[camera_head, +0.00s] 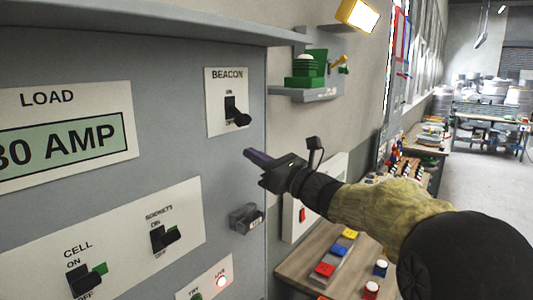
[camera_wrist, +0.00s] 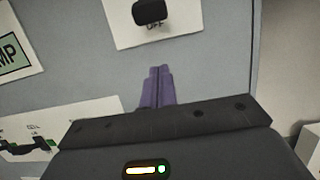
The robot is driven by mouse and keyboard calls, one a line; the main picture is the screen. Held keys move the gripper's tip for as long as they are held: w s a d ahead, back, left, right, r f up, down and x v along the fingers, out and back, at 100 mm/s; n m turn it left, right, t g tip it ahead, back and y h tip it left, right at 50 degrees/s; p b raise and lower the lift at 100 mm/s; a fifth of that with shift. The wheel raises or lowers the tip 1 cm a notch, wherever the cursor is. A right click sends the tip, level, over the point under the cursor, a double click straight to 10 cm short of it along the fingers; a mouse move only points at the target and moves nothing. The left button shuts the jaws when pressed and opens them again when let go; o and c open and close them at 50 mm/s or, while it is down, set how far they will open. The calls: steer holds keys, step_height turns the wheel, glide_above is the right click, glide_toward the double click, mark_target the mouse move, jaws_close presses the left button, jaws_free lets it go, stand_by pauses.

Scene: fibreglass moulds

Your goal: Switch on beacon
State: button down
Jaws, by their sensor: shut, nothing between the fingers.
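The beacon switch (camera_head: 236,112) is a black toggle on a white plate marked BEACON (camera_head: 227,75), near the right edge of a grey panel. Its lever points down towards OFF. In the wrist view the black lever (camera_wrist: 149,12) shows at the top, above the word OFF. My gripper (camera_head: 248,153) is shut and empty, its purple fingers just below the beacon plate, apart from the switch. In the wrist view the closed fingers (camera_wrist: 158,88) point up towards the lever, with bare panel between.
The panel also carries a CELL switch (camera_head: 86,280), a SOCKETS switch (camera_head: 165,238), a LOAD display (camera_head: 60,143) and a lit LIVE lamp (camera_head: 221,281). A grey shelf (camera_head: 150,20) overhangs the panel. A bench with coloured buttons (camera_head: 325,269) stands below my arm.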

mark_target(228, 139)
steer(key=p+x, duration=0.2)
steer(key=x, duration=0.3)
steer(key=shift+r, duration=0.2)
steer(key=r+p, duration=0.1)
steer(key=s+d+r+p, duration=0.1)
steer(key=shift+d+r+p, duration=0.1)
steer(key=shift+r+p, duration=0.05)
steer(key=shift+p, duration=0.2)
steer(key=shift+s+d+r+p, duration=0.2)
steer(key=shift+d+r+p, duration=0.05)
steer(key=shift+r+p, duration=0.05)
steer(key=shift+w, duration=0.1)
steer(key=shift+d, duration=0.1)
steer(key=shift+r, duration=0.1)
